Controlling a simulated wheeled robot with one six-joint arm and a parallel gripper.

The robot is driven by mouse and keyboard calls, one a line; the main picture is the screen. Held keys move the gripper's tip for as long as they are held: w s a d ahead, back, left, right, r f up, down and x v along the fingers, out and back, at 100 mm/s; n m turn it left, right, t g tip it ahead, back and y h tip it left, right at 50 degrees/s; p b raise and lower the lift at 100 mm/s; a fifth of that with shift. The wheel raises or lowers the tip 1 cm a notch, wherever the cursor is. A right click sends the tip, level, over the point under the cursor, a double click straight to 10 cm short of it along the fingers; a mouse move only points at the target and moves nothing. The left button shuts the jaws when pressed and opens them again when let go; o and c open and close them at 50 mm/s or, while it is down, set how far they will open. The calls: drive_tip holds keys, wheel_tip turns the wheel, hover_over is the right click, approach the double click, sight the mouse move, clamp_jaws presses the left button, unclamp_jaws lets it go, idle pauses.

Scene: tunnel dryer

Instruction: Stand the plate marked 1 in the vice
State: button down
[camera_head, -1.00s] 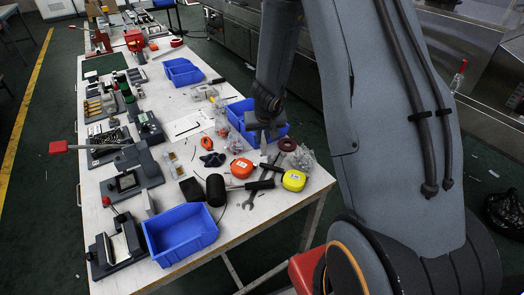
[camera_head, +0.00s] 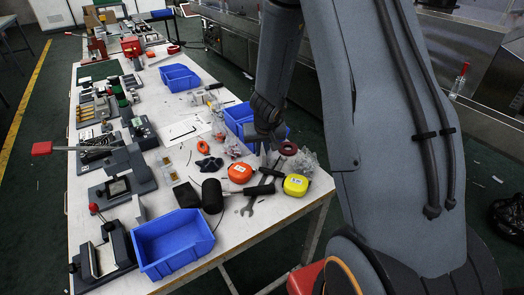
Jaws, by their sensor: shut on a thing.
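My gripper (camera_head: 268,148) is at the end of my grey arm, above the right side of the white workbench. It is small and dark in the picture, by the blue bin with bagged parts. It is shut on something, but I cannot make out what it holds. No plate with a readable number 1 shows. Grey vice-like fixtures stand along the left side of the bench: one with a red-knobbed lever at the front left (camera_head: 107,258), and one behind it with a dark square recess (camera_head: 117,187). I cannot tell which is the vice.
An empty blue bin (camera_head: 174,242) stands at the bench's front corner. A black mallet (camera_head: 212,196), orange tape measure (camera_head: 241,171), yellow tape measure (camera_head: 295,185) and wrench (camera_head: 250,206) lie near the front right. A red-handled lever (camera_head: 42,148) sticks out past the left edge.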

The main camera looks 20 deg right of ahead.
drive_tip(key=shift+f, duration=0.15)
drive_tip(key=c, duration=1.8)
unclamp_jaws()
drive_tip(key=shift+o, duration=0.2)
